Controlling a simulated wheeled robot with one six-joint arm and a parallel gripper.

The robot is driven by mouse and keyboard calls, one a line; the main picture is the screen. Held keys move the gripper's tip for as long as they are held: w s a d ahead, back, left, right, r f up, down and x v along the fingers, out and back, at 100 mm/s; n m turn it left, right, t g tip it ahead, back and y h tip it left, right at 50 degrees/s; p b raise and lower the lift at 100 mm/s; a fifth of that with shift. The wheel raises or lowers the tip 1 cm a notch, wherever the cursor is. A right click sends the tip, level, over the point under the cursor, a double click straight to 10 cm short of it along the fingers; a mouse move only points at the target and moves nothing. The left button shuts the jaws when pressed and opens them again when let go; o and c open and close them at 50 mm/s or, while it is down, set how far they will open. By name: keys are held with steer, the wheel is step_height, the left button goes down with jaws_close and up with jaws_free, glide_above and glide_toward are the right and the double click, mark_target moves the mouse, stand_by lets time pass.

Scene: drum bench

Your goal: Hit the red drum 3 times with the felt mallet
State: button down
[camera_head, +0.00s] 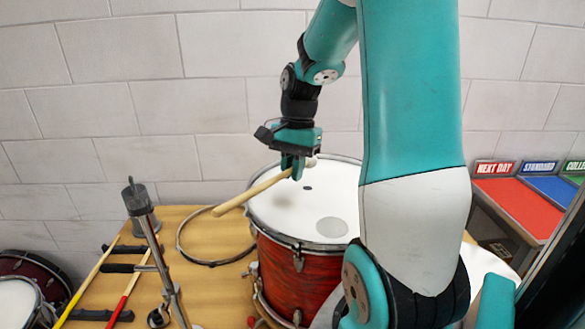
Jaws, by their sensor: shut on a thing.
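The red drum (292,275) stands on the wooden bench in the middle of the view, with its white drumhead (275,213) facing up. A small dark spot and a grey round patch show on the drumhead. My gripper (293,172) is above the far left part of the drumhead, shut on a pale wooden handle, taken as the felt mallet (250,193). The handle slants down to the left, its end past the drum's left rim. A small whitish bit shows just right of the fingers; I cannot tell if it is the felt head. The handle appears above the drumhead; contact is unclear.
A thin hoop (182,262) lies on the bench (205,300) left of the drum. A metal stand (160,255) rises in front of it. Yellow and red sticks lie by black holders at left. Another drum (18,300) is lower left. Labelled coloured trays (520,207) are at right.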

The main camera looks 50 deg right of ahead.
steer(key=shift+r, duration=0.25)
steer(key=shift+s+a+f+n+g+b, duration=0.15)
steer(key=shift+a+f+n+b, duration=0.1)
steer(key=shift+f+n, duration=0.3)
steer(key=shift+s+a+f+n+g+b, duration=0.15)
steer(key=shift+a+f+n+b, duration=0.2)
steer(key=shift+n, duration=0.3)
steer(key=shift+w+d+f, duration=0.1)
